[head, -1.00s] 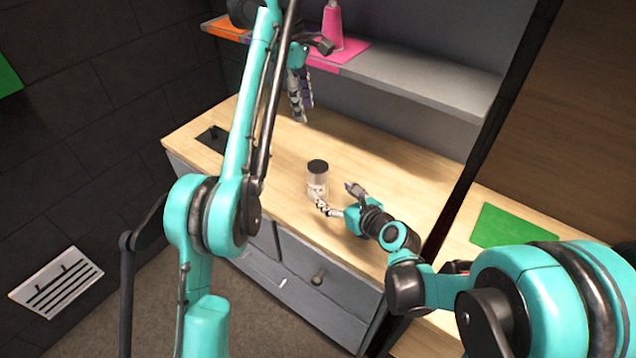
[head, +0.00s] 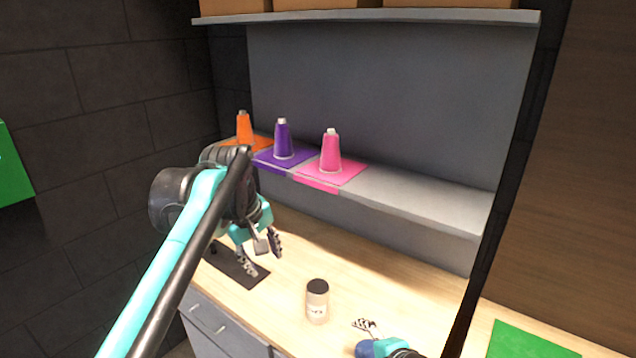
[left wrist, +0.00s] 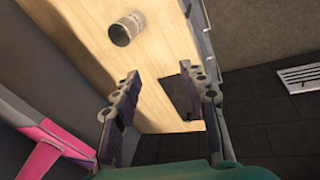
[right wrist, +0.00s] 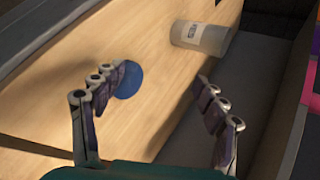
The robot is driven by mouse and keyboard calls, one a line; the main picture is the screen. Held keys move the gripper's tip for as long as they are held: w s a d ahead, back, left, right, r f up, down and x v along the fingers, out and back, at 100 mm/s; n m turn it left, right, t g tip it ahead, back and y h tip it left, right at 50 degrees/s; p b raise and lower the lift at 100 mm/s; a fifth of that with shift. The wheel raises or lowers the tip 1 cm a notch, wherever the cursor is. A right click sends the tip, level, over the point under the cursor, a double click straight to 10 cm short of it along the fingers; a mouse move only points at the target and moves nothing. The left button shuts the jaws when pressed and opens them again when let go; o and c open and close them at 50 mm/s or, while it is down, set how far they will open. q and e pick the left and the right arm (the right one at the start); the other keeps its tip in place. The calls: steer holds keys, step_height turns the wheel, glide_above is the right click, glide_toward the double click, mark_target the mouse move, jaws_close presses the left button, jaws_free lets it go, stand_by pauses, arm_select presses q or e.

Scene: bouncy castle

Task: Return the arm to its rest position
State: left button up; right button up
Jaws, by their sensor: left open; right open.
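My left gripper (head: 262,253) is open and empty above the black mat (head: 228,262) at the left end of the wooden counter. Its spread fingers (left wrist: 160,80) show in the left wrist view with nothing between them. My right gripper is low in the head view, partly cut off by the frame, just right of the jar. In the right wrist view its fingers (right wrist: 160,78) are apart and empty. The jar (head: 317,304), pale with a dark lid, stands upright on the counter, apart from both grippers.
A shelf (head: 420,200) behind the counter holds orange (head: 245,128), purple (head: 283,140) and pink (head: 331,152) bottles on matching mats. A blue disc (right wrist: 130,80) lies on the counter. A green mat (head: 525,342) is at right. A dark wall stands at left.

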arm_select(q)
steer(key=s+a+f+m+t, duration=0.2)
steer(key=s+a+f+m, duration=0.1)
steer(key=s+f, duration=0.6)
steer(key=s+a+f+m+t+y, duration=0.1)
steer(key=s+a+f+m, duration=0.2)
steer(key=s+f, duration=0.7)
steer(key=shift+a+m+t, duration=0.2)
steer(key=shift+m+t, duration=0.2)
steer(key=shift+m, duration=0.6)
arm_select(e)
steer(key=s+d+n+g+h, duration=0.2)
steer(key=s+d+n+h, duration=0.2)
steer(key=s+d+n, duration=0.4)
steer(key=s+n, duration=0.3)
steer(key=n, duration=0.3)
steer(key=shift+n, duration=0.4)
